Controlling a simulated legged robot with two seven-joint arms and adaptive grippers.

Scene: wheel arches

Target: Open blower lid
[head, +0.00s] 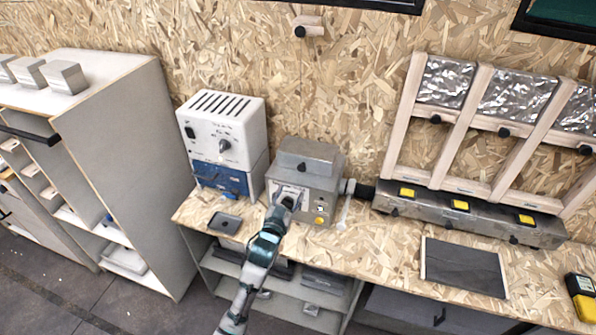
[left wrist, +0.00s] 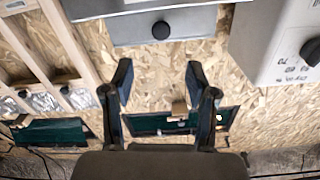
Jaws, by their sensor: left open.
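The blower (head: 315,183) is a grey metal box on the wooden bench, with a yellow button on its front. Its lid (head: 312,152) is a raised block on top with a small dark knob (head: 301,167) and looks closed. My left gripper (head: 288,198) is in front of the blower and hides part of its front face. In the left wrist view, my left gripper (left wrist: 160,72) is open with nothing between its fingers. The lid (left wrist: 185,24) and its black knob (left wrist: 160,30) show beyond the fingertips, apart from them. My right gripper is not seen.
A white and blue device (head: 225,140) with a dial stands left of the blower. A pipe at right leads to a grey manifold (head: 470,215) with yellow buttons, under wooden frames (head: 450,130). A dark plate (head: 463,267) lies on the bench. A white cabinet (head: 125,150) stands left.

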